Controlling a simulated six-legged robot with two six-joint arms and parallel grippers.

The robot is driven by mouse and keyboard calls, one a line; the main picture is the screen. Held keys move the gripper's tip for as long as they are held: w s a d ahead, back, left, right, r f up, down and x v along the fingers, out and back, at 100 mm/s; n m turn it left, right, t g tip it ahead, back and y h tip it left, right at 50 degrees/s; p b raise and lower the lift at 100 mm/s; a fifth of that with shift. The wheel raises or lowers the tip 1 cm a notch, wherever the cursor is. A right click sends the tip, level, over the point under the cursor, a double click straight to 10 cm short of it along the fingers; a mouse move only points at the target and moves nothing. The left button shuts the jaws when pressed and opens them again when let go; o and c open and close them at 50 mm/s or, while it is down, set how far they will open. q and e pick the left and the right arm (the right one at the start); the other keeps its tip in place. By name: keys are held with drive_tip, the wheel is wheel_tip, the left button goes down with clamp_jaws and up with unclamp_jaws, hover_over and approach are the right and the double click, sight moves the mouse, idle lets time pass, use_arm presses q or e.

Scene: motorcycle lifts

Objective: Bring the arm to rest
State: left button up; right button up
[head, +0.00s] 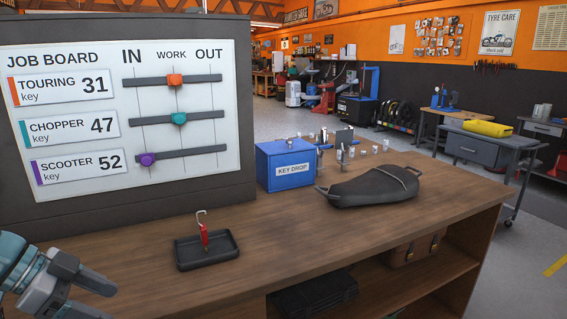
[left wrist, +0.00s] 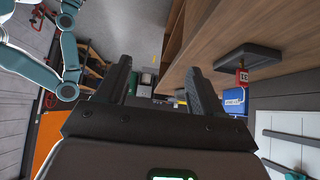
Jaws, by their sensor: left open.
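My left gripper (head: 88,296) shows at the lower left corner of the head view, in front of the bench's near edge. In the left wrist view its two dark fingers (left wrist: 160,85) stand apart with nothing between them. It touches nothing that I can see. A red key tag (head: 204,236) with a metal hook stands upright on a small black tray (head: 208,262) on the bench. The tray also shows in the left wrist view (left wrist: 250,57), with the red tag (left wrist: 241,76) beside it. My right gripper is not in view.
The job board (head: 120,120) stands behind the bench's left part; its orange slider is at WORK, teal at WORK, purple at IN. A blue key drop box (head: 284,165) and a black motorcycle seat (head: 372,188) sit on the wooden bench (head: 290,235). Bench top between tray and seat is clear.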

use_arm(q)
drive_tip(key=d+f+n+g+y+p, duration=0.1)
drive_tip(key=d+f+n, duration=0.2)
drive_tip(key=f, duration=0.6)
drive_tip(key=w+d+f+n+y, duration=0.1)
drive_tip(key=d+f+n, duration=0.15)
drive_tip(key=f, duration=0.75)
drive_tip(key=d+f+n+g+p, duration=0.1)
drive_tip(key=d+f+n, duration=0.2)
drive_tip(key=f, duration=0.6)
drive_tip(key=s+d+f+n, duration=0.3)
drive_tip(key=s+d+f, duration=0.2)
drive_tip(key=s+f, duration=0.2)
drive_tip(key=s+d+f+n+g+y, duration=0.1)
drive_tip(key=s+d+f+n, duration=0.2)
drive_tip(key=s, duration=0.8)
wheel_tip(320, 180, down, 5)
drive_tip(key=d+p, duration=0.1)
drive_tip(key=d, duration=0.1)
drive_tip(key=shift+d+r+y, duration=0.15)
drive_tip(key=shift+d+y, duration=0.15)
drive_tip(key=shift+d, duration=0.05)
drive_tip(key=shift+n, duration=0.25)
drive_tip(key=c, duration=0.5)
drive_tip(key=shift+o, duration=0.2)
drive_tip(key=shift+w+a, duration=0.1)
drive_tip(key=shift+a, duration=0.15)
